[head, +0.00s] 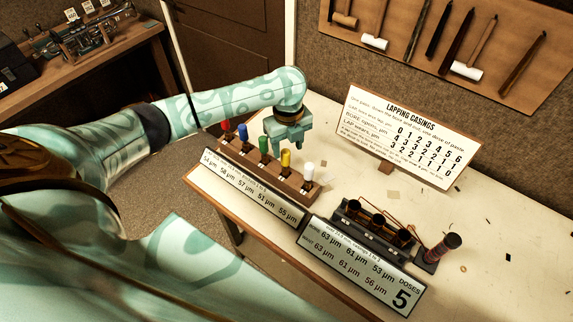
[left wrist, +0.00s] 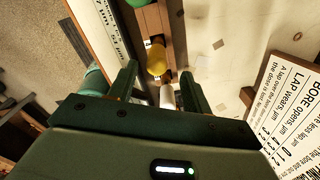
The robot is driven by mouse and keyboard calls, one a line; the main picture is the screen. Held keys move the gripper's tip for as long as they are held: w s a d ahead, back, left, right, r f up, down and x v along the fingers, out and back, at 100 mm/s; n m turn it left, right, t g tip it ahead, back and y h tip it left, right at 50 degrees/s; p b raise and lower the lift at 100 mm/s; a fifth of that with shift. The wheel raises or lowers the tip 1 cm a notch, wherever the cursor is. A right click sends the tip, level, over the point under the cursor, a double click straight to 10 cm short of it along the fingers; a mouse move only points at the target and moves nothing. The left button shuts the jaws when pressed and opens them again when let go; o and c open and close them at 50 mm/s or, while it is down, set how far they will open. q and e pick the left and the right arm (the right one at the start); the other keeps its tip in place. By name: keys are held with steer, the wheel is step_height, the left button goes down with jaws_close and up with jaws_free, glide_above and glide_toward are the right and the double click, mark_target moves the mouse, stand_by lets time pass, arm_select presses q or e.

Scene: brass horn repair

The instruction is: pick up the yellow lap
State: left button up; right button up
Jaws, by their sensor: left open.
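The yellow lap (head: 286,158) stands upright in a wooden rack (head: 240,160), between the green lap (head: 264,145) and the white lap (head: 309,172). In the left wrist view the yellow lap (left wrist: 156,60) shows near the fingertips, with the white lap (left wrist: 167,97) closer to the camera. My left gripper (head: 286,144) points down, open and empty, above and just behind the rack. Whether its fingers reach down to the yellow lap's height is unclear. My right gripper is not in view.
Red (head: 227,127) and blue (head: 243,132) laps fill the rack's left end. A casing holder (head: 350,228), a dose display (head: 400,299) and a dark red cylinder (head: 440,248) stand to the right. A printed sign (head: 410,135) stands behind. Bare bench lies between.

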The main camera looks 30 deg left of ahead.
mark_target(285, 160)
arm_select(q)
steer(key=shift+f, duration=0.75)
steer(key=f, duration=0.1)
steer(key=f+b, duration=0.1)
steer(key=f, duration=0.3)
steer(key=shift+a+b, duration=0.35)
steer(key=shift+b, duration=0.05)
steer(key=shift+s+r, duration=0.1)
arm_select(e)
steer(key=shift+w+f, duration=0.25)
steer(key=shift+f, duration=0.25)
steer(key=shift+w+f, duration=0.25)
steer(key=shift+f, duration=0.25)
